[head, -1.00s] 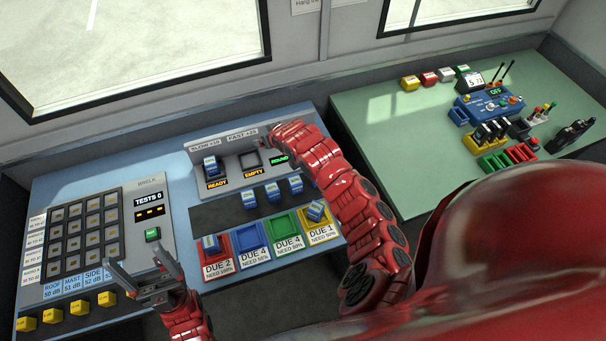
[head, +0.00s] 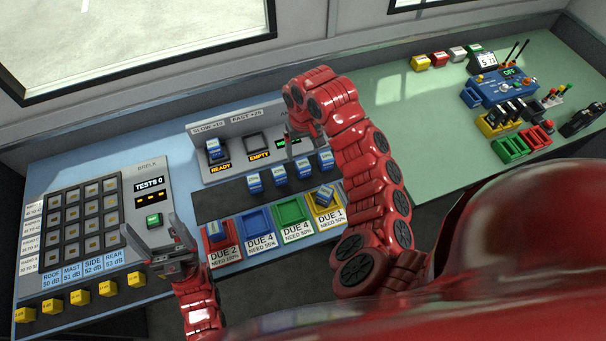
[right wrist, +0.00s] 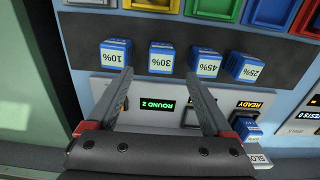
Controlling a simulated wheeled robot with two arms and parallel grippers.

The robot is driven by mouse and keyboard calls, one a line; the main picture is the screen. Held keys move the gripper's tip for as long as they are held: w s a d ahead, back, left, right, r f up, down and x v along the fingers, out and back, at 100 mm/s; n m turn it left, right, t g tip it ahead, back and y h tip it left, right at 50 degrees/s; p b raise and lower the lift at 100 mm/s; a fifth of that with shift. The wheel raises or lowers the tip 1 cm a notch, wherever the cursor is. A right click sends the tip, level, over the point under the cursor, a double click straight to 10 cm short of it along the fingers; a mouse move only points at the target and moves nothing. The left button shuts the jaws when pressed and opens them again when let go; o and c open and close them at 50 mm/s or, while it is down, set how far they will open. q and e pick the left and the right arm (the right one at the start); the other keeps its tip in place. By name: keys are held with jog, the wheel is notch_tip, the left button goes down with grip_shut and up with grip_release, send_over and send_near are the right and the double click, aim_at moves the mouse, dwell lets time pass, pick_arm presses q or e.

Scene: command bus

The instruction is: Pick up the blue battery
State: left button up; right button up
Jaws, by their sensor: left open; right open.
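Several blue batteries stand in a row on the dark strip, among them the left one (head: 254,183) and the right one (head: 326,159). In the right wrist view they read 10% (right wrist: 115,52), 30% (right wrist: 160,57), 45% (right wrist: 205,63) and 25% (right wrist: 244,67). Another blue battery (head: 215,150) sits in the READY slot. My left gripper (head: 148,222) is open and empty near the keypad.
The EMPTY slot (head: 256,145) is beside the READY slot. Red, blue (head: 256,222), green (head: 292,210) and yellow trays line the front. A keypad (head: 90,220) is at left. A green table (head: 420,130) at right holds a blue radio device (head: 510,88).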

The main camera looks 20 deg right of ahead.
aim_at(303, 163)
notch_tip(303, 163, down, 8)
jog(key=p, duration=0.3)
jog(key=shift+s+a+r, duration=0.1)
jog(key=shift+s, duration=0.05)
jog(key=shift+f, duration=0.45)
grip_shut()
